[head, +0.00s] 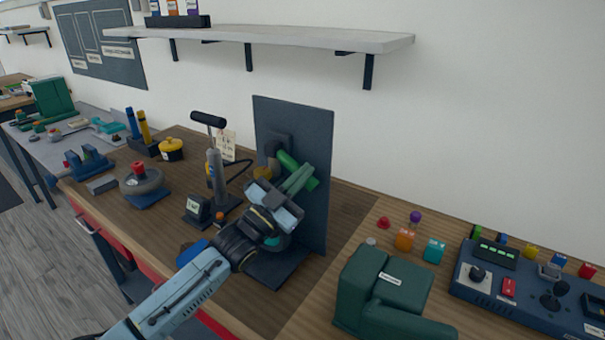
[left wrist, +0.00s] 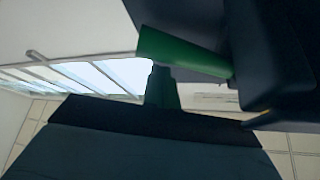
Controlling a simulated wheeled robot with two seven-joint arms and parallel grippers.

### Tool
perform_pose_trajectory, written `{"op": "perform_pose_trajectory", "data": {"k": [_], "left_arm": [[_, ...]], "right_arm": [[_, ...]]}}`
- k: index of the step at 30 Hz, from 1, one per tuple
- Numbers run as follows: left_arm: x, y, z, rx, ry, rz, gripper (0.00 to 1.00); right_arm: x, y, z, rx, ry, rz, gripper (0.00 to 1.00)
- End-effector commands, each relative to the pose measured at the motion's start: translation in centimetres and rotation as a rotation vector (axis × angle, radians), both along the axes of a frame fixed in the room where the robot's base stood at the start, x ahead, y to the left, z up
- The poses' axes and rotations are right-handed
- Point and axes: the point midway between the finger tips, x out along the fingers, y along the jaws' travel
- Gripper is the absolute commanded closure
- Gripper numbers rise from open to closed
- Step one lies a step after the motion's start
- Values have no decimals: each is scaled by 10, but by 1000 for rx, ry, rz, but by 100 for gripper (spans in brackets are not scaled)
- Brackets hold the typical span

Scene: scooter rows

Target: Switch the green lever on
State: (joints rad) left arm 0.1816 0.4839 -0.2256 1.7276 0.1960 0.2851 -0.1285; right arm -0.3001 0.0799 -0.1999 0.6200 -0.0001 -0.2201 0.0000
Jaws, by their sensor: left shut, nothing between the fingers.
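The green lever (head: 311,183) is a thick round bar on a dark upright panel (head: 303,120) that stands on the wooden bench. My left gripper (head: 299,177) is in front of the panel, its green fingers shut with nothing between them. In the head view the fingers cross in front of the lever and hide its middle. In the left wrist view the lever (left wrist: 183,53) slants down to the right toward a dark housing (left wrist: 265,60). The shut fingertips (left wrist: 162,72) lie just below the lever; I cannot tell whether they touch it. My right gripper is not in view.
A grey hand pump (head: 215,170) stands left of the panel. A dark green moulded block (head: 385,285) and a blue control box (head: 530,295) are at the right. Small coloured knobs lie behind the block. A shelf (head: 270,36) hangs above the panel.

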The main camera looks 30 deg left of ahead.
Motion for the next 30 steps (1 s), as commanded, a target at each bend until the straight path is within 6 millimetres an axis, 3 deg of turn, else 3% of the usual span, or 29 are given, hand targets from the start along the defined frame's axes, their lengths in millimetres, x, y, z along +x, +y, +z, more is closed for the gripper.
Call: {"op": "perform_pose_trajectory", "data": {"k": [10,30], "left_arm": [[1,4,-11,127,-19,0,100],[0,3,-10,144,-21,-1,100]], "right_arm": [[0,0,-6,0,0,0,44],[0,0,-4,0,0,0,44]]}}
